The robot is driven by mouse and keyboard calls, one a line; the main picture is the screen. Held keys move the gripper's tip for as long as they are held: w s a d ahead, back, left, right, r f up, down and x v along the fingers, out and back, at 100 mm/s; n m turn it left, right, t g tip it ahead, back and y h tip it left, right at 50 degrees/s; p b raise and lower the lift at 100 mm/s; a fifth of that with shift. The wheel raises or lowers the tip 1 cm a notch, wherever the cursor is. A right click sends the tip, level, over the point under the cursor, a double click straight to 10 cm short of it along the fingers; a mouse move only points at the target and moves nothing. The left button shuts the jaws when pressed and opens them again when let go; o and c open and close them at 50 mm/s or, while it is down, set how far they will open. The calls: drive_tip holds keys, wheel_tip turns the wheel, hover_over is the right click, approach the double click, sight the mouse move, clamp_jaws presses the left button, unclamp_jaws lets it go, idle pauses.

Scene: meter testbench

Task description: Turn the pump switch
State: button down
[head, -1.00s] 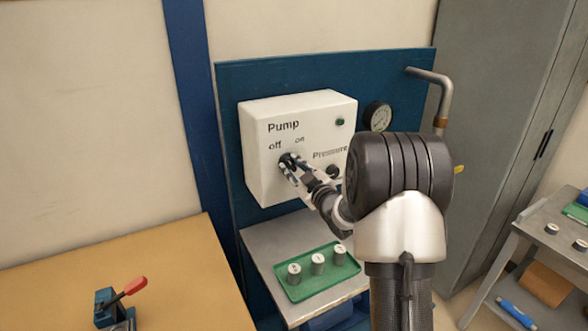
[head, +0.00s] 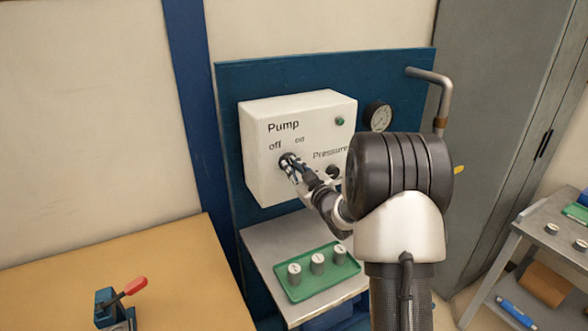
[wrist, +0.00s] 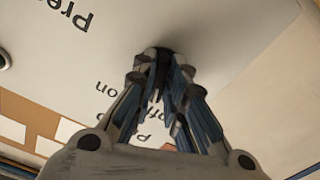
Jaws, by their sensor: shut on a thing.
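The pump switch (head: 284,160) is a small dark knob on the front of the white control box (head: 262,187), below the words "off" and "on". My gripper (head: 289,163) reaches it from the front right, with its fingertips at the panel. It is shut on the switch. The fingers hide most of the knob, so I cannot tell which word it points to. In the wrist view the fingertips (wrist: 164,66) close around the dark knob against the panel, and the lettering appears upside down.
A pressure knob (head: 333,171) and green lamp (head: 339,121) are on the box, and a gauge (head: 377,116) is beside it. Below, a green tray (head: 318,285) holds weights. A bent pipe (head: 443,98) stands at right. A yellow bench (head: 180,265) is at left.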

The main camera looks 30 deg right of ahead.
drive_tip(key=shift+a+r+m+p, duration=0.15)
drive_tip(key=shift+m+p, duration=0.35)
drive_tip(key=shift+m, duration=2)
drive_tip(key=shift+a+f+m+p, duration=0.1)
drive_tip(key=shift+m+p, duration=0.4)
drive_tip(key=shift+m, duration=2)
drive_tip(key=c, duration=1.6)
unclamp_jaws()
drive_tip(key=s, duration=1.2)
drive_tip(key=shift+d, duration=0.2)
